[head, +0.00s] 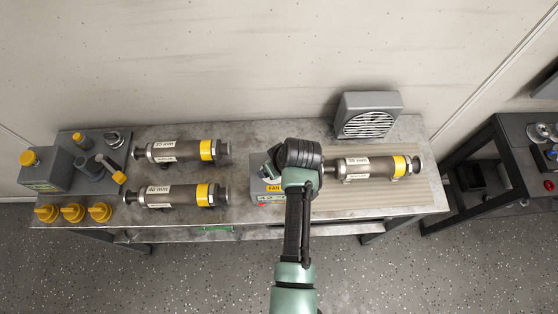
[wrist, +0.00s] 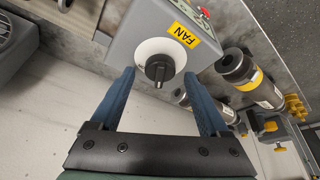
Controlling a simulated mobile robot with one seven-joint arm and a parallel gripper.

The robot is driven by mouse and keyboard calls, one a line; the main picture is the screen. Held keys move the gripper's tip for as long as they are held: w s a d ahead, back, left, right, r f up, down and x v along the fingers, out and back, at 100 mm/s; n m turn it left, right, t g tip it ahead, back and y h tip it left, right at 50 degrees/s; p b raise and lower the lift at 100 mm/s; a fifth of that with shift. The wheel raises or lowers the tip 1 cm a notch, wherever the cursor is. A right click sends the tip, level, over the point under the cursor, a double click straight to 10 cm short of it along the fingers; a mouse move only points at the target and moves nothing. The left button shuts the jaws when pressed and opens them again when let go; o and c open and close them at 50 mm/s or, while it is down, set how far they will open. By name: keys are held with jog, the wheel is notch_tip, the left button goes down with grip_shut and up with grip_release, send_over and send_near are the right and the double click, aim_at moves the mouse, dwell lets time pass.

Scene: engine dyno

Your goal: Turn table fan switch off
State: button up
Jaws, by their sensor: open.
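The fan switch is a grey box with a yellow FAN label, partly hidden by my arm in the head view (head: 268,198). In the wrist view the box (wrist: 136,29) carries a black rotary knob (wrist: 160,69) on a white round dial. My gripper (wrist: 159,76) is open, its two blue fingers pointing at the box. The knob appears between the fingertips with a gap on each side; how deep the fingers reach is unclear. In the head view my gripper (head: 272,165) is mostly hidden by my wrist. The grey table fan (head: 368,115) stands at the table's back right.
The metal table (head: 240,130) holds labelled cylinders, one (head: 370,167) right of my wrist and two on the left. A grey box with a yellow button (head: 45,168) and several yellow knobs are at the far left. A second bench (head: 507,160) stands right.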

jog(key=b+v, duration=0.1)
jog(key=v, duration=1.1)
jog(key=shift+r, duration=0.25)
jog(key=shift+s+d, duration=0.1)
jog(key=shift+d, duration=0.05)
